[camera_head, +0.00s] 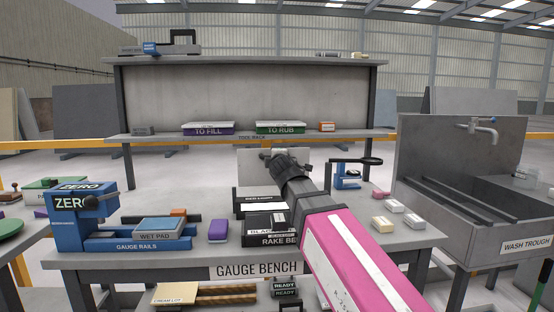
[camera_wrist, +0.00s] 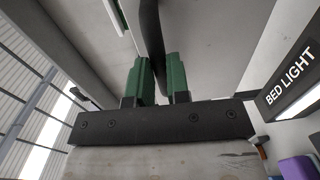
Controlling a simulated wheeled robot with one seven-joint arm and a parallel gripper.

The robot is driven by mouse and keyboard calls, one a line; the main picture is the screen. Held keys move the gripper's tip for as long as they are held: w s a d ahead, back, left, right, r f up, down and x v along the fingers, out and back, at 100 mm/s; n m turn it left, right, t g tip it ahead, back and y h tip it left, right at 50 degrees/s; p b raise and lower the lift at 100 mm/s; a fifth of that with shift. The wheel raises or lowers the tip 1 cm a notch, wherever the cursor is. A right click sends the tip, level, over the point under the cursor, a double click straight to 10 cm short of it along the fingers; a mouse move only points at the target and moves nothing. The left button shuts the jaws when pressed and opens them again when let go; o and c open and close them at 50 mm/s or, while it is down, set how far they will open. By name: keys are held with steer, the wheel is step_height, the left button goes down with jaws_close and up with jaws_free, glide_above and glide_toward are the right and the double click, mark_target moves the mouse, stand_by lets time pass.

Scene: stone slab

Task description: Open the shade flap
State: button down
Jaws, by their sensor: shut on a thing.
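A plain pale grey panel, which looks like the shade flap (camera_head: 246,168), stands upright at the back of the gauge bench in the head view. A pale surface that is likely the same flap (camera_wrist: 215,40) fills the upper middle of the wrist view. My gripper (camera_head: 268,154) is at the panel, in front of it, and hides part of it. In the wrist view its green fingers (camera_wrist: 158,65) are shut on a dark curved bar (camera_wrist: 151,35), which looks like the flap's handle. Where the bar joins the panel is hidden.
A dark box labelled BED LIGHT (camera_wrist: 292,78) is close on the right in the wrist view. The RAKE BED box (camera_head: 268,230) sits below my arm. The blue gauge rails (camera_head: 135,240) and purple block (camera_head: 218,231) are left, a blue clamp (camera_head: 346,176) right. A rack shelf (camera_head: 160,138) stands behind.

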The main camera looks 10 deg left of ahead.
steer(key=shift+s+d+f, duration=0.1)
steer(key=shift+f, duration=0.4)
steer(key=c, duration=1.1)
jaws_free()
steer(key=shift+r, duration=0.1)
